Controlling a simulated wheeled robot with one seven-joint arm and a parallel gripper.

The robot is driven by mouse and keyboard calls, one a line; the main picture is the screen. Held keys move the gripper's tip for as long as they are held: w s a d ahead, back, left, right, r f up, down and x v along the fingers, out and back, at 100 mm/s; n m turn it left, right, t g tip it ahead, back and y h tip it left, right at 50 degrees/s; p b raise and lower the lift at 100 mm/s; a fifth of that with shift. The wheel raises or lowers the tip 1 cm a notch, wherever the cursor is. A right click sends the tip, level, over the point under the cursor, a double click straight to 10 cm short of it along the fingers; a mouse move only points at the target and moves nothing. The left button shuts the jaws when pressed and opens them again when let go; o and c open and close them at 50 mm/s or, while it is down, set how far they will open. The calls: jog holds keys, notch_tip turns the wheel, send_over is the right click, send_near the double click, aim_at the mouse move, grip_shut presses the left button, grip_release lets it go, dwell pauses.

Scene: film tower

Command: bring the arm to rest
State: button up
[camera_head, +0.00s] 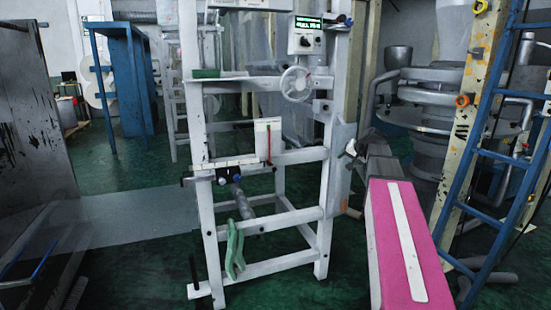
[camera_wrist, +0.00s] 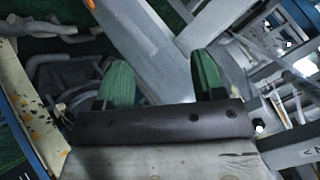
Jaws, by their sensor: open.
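My gripper (camera_wrist: 158,78) shows in the wrist view with two green ribbed fingers standing apart above a dark bar. It is open, and nothing is held between the fingers. Grey and white frame beams show behind the fingers. In the head view my arm (camera_head: 405,240), with a pink and white link, reaches up from the lower right toward the right side of a white machine frame. The fingers cannot be made out clearly in the head view.
The white frame (camera_head: 208,190) stands in the middle, with a handwheel (camera_head: 296,83) and a control box (camera_head: 306,36). A blue ladder (camera_head: 490,150) and large grey machinery (camera_head: 430,110) are close on the right. A dark panel (camera_head: 35,140) stands left. Green floor is open at left.

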jog(key=s+a+f+n+g+h, duration=0.1)
jog(key=s+a+f+g, duration=0.1)
jog(key=s+f, duration=0.7)
jog(key=s+a+f+n+g+h, duration=0.1)
jog(key=s+a+f+g, duration=0.2)
jog(key=f, duration=1.1)
jog(key=s+a+f+n+g+h, duration=0.1)
jog(key=s+a+f+g+h, duration=0.1)
jog(key=s+a+f, duration=0.4)
jog(key=s+f+g, duration=0.1)
jog(key=s+f, duration=0.4)
jog(key=s, duration=0.3)
jog(key=shift+s+a+f+n, duration=0.2)
jog(key=shift+s+f+n, duration=0.1)
jog(key=shift+n, duration=0.1)
